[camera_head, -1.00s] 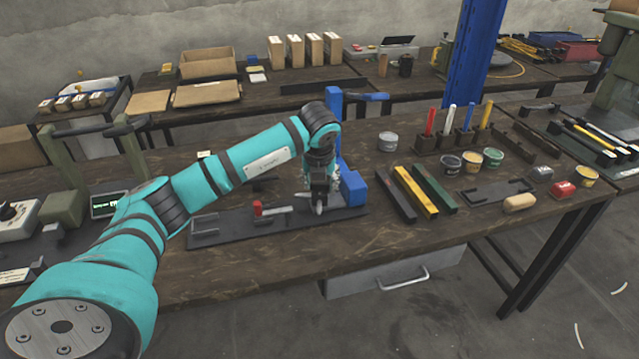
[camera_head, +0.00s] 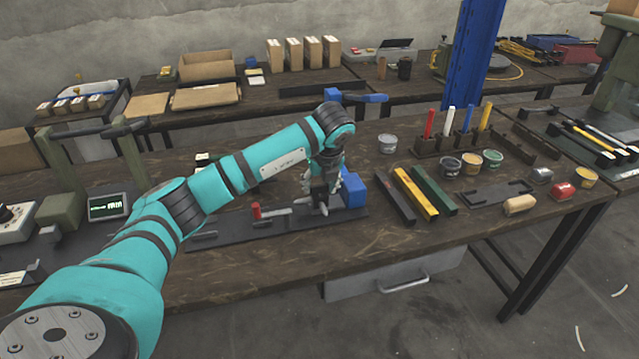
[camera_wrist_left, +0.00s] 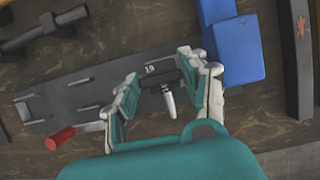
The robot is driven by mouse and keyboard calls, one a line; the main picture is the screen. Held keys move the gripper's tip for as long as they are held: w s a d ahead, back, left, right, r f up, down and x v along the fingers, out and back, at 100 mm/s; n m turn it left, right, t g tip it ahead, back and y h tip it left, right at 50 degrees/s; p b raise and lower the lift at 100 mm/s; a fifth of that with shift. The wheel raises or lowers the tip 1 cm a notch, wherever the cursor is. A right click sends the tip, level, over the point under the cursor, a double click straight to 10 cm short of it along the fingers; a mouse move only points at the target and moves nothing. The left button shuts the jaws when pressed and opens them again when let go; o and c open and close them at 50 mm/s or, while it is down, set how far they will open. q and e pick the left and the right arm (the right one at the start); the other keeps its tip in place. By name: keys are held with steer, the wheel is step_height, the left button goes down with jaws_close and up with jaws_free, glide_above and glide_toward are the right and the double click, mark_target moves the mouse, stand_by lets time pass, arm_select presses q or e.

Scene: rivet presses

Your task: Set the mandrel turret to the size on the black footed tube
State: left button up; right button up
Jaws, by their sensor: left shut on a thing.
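My left gripper (camera_head: 325,203) is low over the blue press's dark base plate (camera_head: 275,228). In the left wrist view its two fingers (camera_wrist_left: 160,77) are shut on the mandrel turret (camera_wrist_left: 158,80), a dark part with a bright metal pin pointing toward the picture's bottom. A white marking like "19" shows beside it. A dark tube with a wider end (camera_wrist_left: 42,32), perhaps the black footed tube, lies beyond the plate at upper left; no size is readable on it. In the head view my arm hides that spot. The right gripper is not in view.
The blue press body (camera_head: 353,190) stands right beside the gripper. A red-ended lever (camera_head: 256,211) lies on the plate to the left. Black, yellow and green bars (camera_head: 415,192) lie to the right. The bench front (camera_head: 300,265) is clear.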

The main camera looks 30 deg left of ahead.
mark_target(325, 210)
arm_select(q)
steer(key=o, duration=1.2)
steer(key=shift+c, duration=0.2)
steer(key=v, duration=1.2)
